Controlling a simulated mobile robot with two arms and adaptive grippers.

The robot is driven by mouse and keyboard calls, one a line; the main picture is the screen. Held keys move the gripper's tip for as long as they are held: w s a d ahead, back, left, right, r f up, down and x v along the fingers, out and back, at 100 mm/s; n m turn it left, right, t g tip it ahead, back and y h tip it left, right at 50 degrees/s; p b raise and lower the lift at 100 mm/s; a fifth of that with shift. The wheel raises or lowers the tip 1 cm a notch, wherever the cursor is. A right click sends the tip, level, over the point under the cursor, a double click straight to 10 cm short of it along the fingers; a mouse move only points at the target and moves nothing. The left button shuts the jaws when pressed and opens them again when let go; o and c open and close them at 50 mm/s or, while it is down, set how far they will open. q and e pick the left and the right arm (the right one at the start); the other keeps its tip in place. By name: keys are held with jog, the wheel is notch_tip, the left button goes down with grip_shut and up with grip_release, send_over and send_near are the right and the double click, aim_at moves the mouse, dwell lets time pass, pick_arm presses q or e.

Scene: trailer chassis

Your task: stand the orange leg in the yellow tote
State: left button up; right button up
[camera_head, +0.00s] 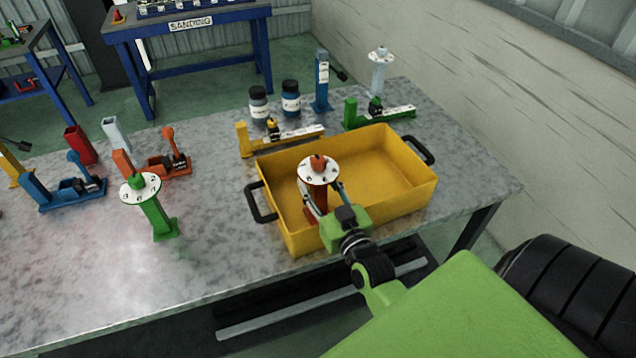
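The orange leg (320,196) has a white disc and a red-orange knob on top. It is upright inside the near left part of the yellow tote (391,211). Its lower end is partly hidden by my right gripper and the tote wall. My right gripper (323,193) reaches over the tote's near wall, with its fingers on either side of the leg below the disc. I cannot tell whether the fingers press on it or whether the leg's foot touches the tote floor. My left gripper is out of view.
The rest of the tote is empty. A green leg (157,215) with a white disc stands left of it. Two jars (290,104), a blue post (322,85) and yellow and green parts stand behind the tote. Red, orange and blue parts crowd the left. The front left table is clear.

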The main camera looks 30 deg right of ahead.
jog(key=shift+r, duration=0.3)
jog(key=s+a+b, duration=0.2)
jog(key=s, duration=1)
jog(key=shift+b, duration=0.3)
